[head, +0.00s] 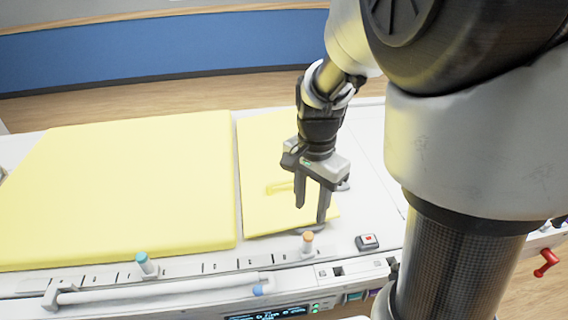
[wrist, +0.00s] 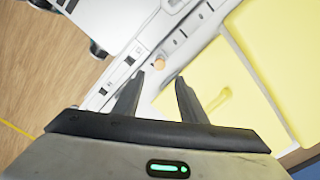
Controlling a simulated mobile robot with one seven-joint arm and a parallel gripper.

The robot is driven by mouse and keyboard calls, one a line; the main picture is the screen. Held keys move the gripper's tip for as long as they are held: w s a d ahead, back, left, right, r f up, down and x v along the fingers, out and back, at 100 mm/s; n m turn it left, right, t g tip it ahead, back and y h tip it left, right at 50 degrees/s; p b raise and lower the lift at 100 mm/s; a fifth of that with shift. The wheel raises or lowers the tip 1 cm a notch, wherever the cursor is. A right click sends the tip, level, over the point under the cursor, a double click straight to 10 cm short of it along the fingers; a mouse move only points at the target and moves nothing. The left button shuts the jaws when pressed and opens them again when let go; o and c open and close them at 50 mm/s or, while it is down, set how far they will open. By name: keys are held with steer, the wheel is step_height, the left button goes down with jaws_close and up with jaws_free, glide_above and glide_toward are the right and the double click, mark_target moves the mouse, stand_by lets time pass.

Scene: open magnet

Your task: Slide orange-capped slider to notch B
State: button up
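The orange-capped slider (head: 308,240) stands upright near the right end of a marked track (head: 190,269) along the front edge of the white table. A teal-capped slider (head: 142,261) stands further left on the same track. The track carries several short dark marks; the letters are too small to read, so I cannot tell which is notch B. My gripper (head: 310,212) points down above and behind the orange cap, open and empty. In the wrist view the orange cap (wrist: 159,64) shows just past the gap between my open fingertips (wrist: 159,79), with no visible contact.
Yellow pads (head: 130,185) cover the table behind the track, with a small raised yellow piece (head: 279,188) on the right pad. A white rail (head: 160,289) runs in front of the track. A box with a red button (head: 367,242) sits to the right of the orange slider.

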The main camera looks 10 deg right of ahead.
mark_target(308, 235)
step_height(308, 235, down, 13)
steer(key=b, duration=0.2)
steer(key=shift+r+b, duration=0.2)
steer(key=shift+b, duration=0.2)
jaws_close()
